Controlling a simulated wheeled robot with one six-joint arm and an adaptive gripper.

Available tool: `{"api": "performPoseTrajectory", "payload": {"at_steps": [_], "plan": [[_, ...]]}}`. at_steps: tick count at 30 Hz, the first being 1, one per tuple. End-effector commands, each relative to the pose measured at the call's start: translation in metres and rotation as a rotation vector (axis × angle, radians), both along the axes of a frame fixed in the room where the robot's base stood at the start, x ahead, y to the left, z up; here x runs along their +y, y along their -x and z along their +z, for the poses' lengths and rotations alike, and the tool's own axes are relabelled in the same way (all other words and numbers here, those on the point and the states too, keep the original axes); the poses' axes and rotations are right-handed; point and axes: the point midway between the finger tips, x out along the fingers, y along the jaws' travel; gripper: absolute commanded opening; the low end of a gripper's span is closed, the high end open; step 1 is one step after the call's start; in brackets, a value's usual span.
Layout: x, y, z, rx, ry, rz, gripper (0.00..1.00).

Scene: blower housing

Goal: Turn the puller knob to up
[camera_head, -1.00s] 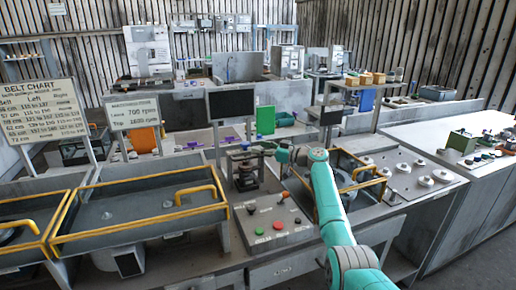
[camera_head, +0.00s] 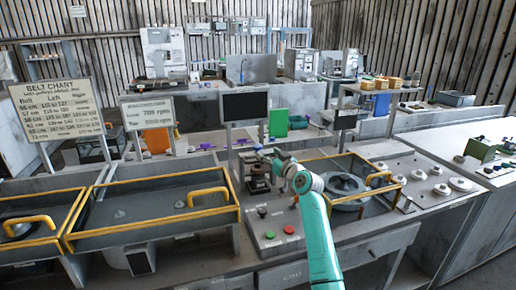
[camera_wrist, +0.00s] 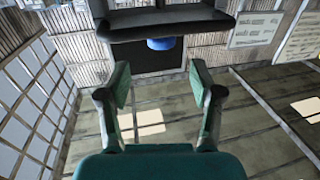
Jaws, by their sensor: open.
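A grey control box (camera_head: 276,246) stands on the bench at the middle, with a red button (camera_head: 289,229), a green button (camera_head: 270,235) and a small dark knob (camera_head: 262,212). An orange-red knob at its back right is mostly hidden by my arm. I cannot tell which knob is the puller knob, nor read its setting. My gripper (camera_head: 274,157) is up beside the dark press-like fixture (camera_head: 256,178) behind the box, apart from the knobs. In the wrist view my gripper (camera_wrist: 158,92) has its green fingers wide apart with nothing between them.
Left of the box is a yellow-railed tray (camera_head: 150,213). Right of my arm is a round housing (camera_head: 345,186) in a yellow-railed bay. A dark screen (camera_head: 238,106) stands behind the fixture. The wrist view shows a blue round part (camera_wrist: 160,44) beyond the fingers.

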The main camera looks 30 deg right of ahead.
Motion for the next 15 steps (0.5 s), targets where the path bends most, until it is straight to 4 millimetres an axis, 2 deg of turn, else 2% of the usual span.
{"api": "performPoseTrajectory", "payload": {"at_steps": [5,15], "plan": [[0.0,-0.007,0.0,0.003,-0.005,-0.005,0.65],[-0.004,-0.053,0.0,0.004,-0.006,-0.004,0.65]]}}
